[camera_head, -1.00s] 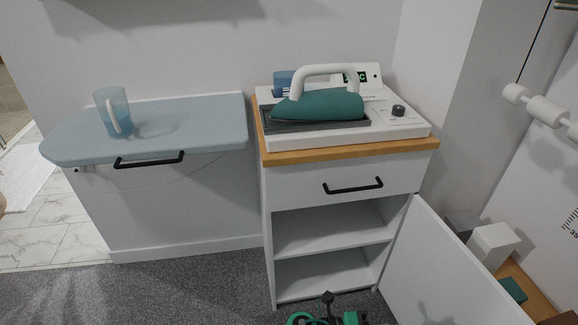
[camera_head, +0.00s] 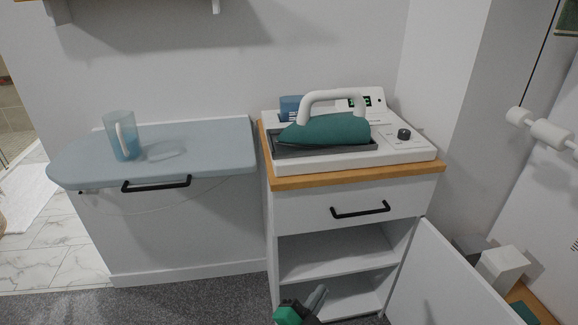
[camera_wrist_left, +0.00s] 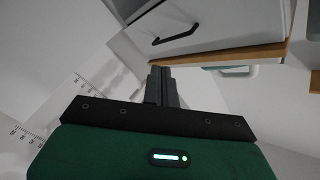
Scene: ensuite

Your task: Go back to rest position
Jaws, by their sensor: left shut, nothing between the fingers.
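My left gripper (camera_head: 316,297) shows at the bottom of the head view, in front of the cabinet's lower shelf, with its green and black body cut off by the frame edge. In the left wrist view its two dark fingers (camera_wrist_left: 162,87) are together with nothing between them. They point toward the white cabinet, apart from its drawer handle (camera_wrist_left: 176,34). My right gripper is not in view.
A white cabinet (camera_head: 300,207) with empty shelves has its door (camera_head: 445,285) open to the right. A green iron (camera_head: 325,130) rests on its station (camera_head: 405,152) on top. A blue cup (camera_head: 124,140) stands on the ironing board (camera_head: 200,148). Grey carpet lies in front.

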